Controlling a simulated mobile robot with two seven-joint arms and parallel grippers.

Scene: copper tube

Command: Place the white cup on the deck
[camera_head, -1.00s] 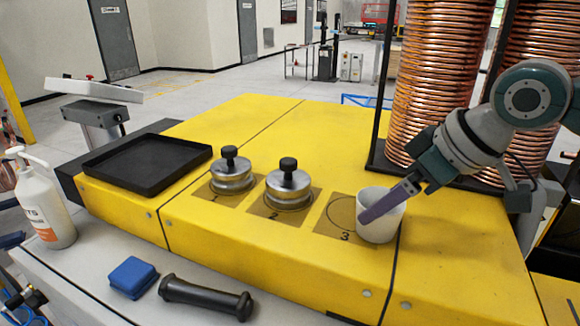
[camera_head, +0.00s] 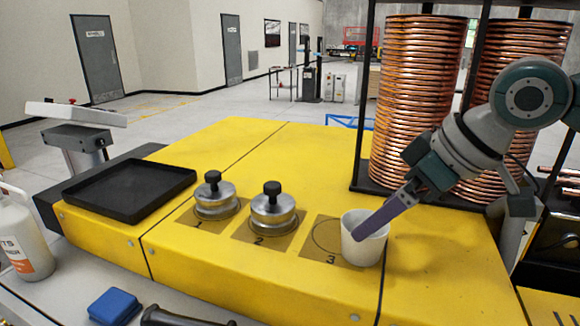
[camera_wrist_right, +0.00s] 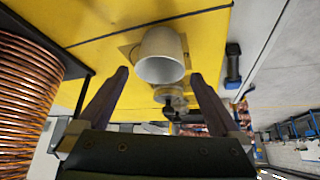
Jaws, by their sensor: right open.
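The white cup (camera_head: 366,252) stands upright on the yellow deck (camera_head: 440,290), overlapping the right part of the square marked 3 (camera_head: 325,237). My right gripper (camera_head: 362,232) comes in from the right, angled down, with a finger in front of the cup's rim. In the right wrist view, my right gripper (camera_wrist_right: 160,75) is open, and the cup (camera_wrist_right: 162,58) shows between and just beyond the fingertips. I cannot tell whether a finger touches the cup. My left gripper is not in view.
Two metal weights with black knobs stand on square 1 (camera_head: 214,199) and square 2 (camera_head: 272,211). A black tray (camera_head: 130,190) lies at the left. Copper coils (camera_head: 420,100) stand behind the arm. A blue block (camera_head: 114,307) lies in front. The deck's back middle is clear.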

